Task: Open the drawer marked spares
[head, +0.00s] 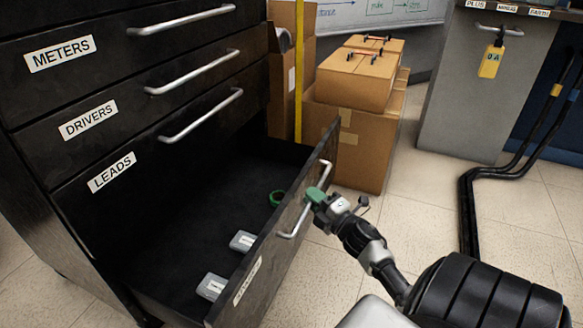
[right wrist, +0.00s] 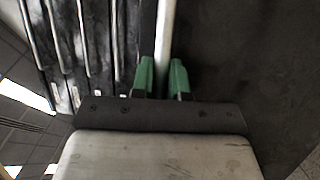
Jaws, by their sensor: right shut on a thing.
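The bottom drawer (head: 272,258) of the black cabinet stands pulled well out. Its front carries a white label (head: 247,281), seen at too steep an angle to read surely. My right gripper (head: 316,196), with green fingertips, is shut on the drawer's silver bar handle (head: 303,212), near its middle. In the right wrist view the handle (right wrist: 165,35) runs between the two green fingers (right wrist: 163,78). My left gripper is not in view.
Shut drawers marked METERS (head: 100,62), DRIVERS (head: 125,105) and LEADS (head: 150,160) sit above. Cardboard boxes (head: 352,130) stand behind the open drawer. Black cables (head: 468,215) run down to the floor at right. Tiled floor (head: 425,195) between is clear.

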